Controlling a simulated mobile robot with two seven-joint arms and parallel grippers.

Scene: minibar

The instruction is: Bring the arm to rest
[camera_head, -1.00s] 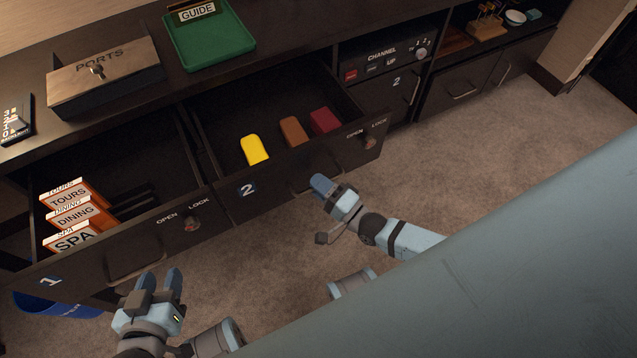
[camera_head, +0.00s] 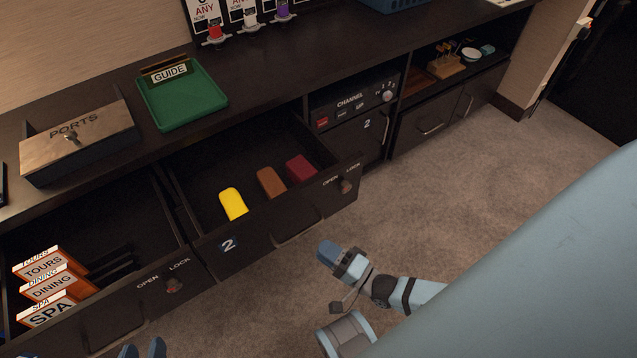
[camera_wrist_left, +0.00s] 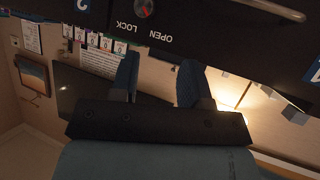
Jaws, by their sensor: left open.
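My left gripper (camera_head: 142,350) shows only its two blue fingertips at the bottom edge of the head view, below the open left drawer. In the left wrist view its fingers (camera_wrist_left: 157,75) stand apart with nothing between them. My right gripper (camera_head: 328,254) hangs over the carpet in front of the middle drawer. It is seen from the side, so its finger gap is hidden, and I see nothing held.
Drawer 2 (camera_head: 240,243) stands open with yellow (camera_head: 233,204), brown (camera_head: 271,183) and dark red (camera_head: 301,169) blocks inside. The left drawer (camera_head: 130,318) is also open, with orange card holders (camera_head: 45,270). The carpet (camera_head: 480,170) to the right is clear.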

